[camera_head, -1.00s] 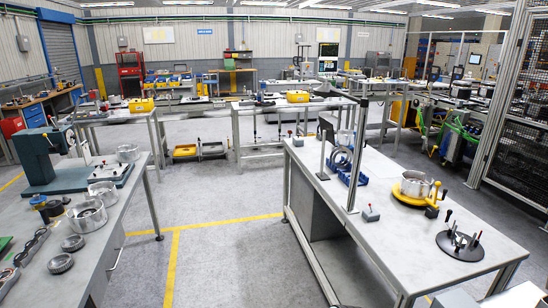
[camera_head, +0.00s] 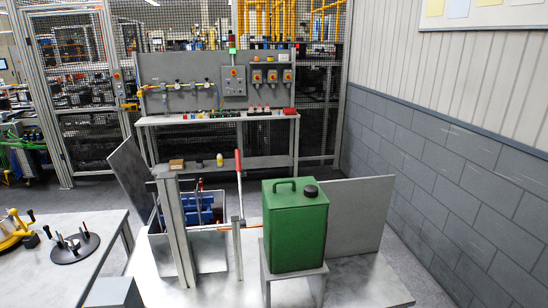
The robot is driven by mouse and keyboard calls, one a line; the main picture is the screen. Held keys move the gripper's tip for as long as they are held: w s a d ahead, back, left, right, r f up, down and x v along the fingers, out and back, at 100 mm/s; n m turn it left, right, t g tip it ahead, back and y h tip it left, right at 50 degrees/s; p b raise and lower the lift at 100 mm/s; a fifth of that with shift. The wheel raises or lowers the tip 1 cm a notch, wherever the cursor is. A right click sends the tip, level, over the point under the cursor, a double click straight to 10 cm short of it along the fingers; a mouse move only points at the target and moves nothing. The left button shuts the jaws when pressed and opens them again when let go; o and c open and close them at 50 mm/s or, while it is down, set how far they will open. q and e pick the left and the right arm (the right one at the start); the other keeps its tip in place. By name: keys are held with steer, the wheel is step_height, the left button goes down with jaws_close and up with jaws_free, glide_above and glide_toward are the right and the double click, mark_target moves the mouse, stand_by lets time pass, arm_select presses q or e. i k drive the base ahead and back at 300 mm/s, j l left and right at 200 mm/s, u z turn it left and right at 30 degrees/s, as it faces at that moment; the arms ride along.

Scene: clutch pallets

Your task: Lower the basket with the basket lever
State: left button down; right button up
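The basket lever (camera_head: 238,165) has a red grip and a pale lower shaft. It stands nearly upright behind the metal posts in the middle of the view. To its left is an open metal tank (camera_head: 158,250) with grey panels. Blue parts (camera_head: 207,203) show inside it behind a post, near the tank's top. The basket itself is hard to make out; the posts and tank wall hide much of it. Neither of my grippers is in view.
A green canister (camera_head: 295,228) stands on a small metal stand (camera_head: 290,290) right of the lever. A table with a black round fixture (camera_head: 73,247) is at the left. A workbench (camera_head: 215,120) with a control panel stands behind. A grey block wall (camera_head: 440,190) bounds the right.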

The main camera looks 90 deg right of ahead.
mark_target(242, 221)
steer(key=z, duration=4.15)
